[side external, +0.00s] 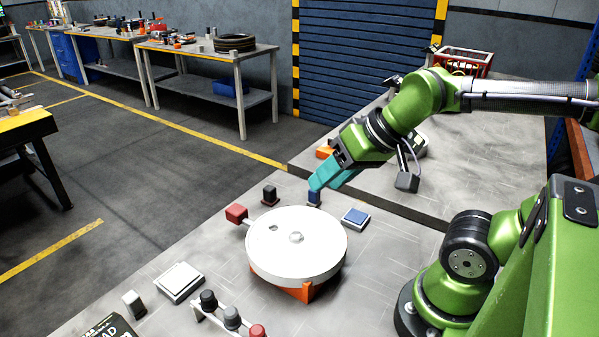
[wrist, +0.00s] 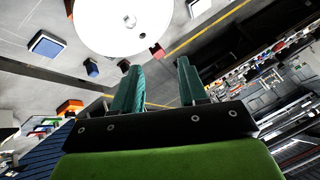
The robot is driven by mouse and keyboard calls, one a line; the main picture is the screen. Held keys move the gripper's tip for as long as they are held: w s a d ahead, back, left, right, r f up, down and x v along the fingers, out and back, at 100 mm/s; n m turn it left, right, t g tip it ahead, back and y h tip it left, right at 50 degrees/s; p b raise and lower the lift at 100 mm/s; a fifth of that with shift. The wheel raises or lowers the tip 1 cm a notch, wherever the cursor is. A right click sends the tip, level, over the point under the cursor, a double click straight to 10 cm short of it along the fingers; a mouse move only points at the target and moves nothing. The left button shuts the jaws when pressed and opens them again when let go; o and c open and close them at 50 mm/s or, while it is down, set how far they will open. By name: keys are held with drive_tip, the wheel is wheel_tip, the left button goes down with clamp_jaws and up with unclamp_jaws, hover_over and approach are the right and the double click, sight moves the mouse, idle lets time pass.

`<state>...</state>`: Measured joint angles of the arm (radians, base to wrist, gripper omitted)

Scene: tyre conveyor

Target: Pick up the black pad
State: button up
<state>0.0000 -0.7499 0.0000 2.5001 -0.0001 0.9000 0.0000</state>
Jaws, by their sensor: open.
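No flat pad that is plainly black stands out. A small black block (side external: 269,194) stands upright behind the white round disc (side external: 297,243) in the side view. In the wrist view a dark block (wrist: 124,64) shows just beyond the left finger, partly hidden. A black item with white lettering (side external: 108,328) is cut off at the bottom left; I cannot tell which is the pad. My gripper (side external: 318,182) has teal fingers, just above a blue block (side external: 314,197), to the right of the black block. In the wrist view my gripper (wrist: 160,64) is open and empty.
The disc sits on an orange base (side external: 303,292). A red block (side external: 236,214) is at its left, a blue-topped pad (side external: 355,217) at its right. A white pad (side external: 180,282) and a knob rack (side external: 231,318) are in front. An orange block (side external: 325,152) lies behind my gripper.

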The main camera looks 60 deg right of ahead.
drive_tip(key=o, duration=0.4)
drive_tip(key=shift+c, duration=0.2)
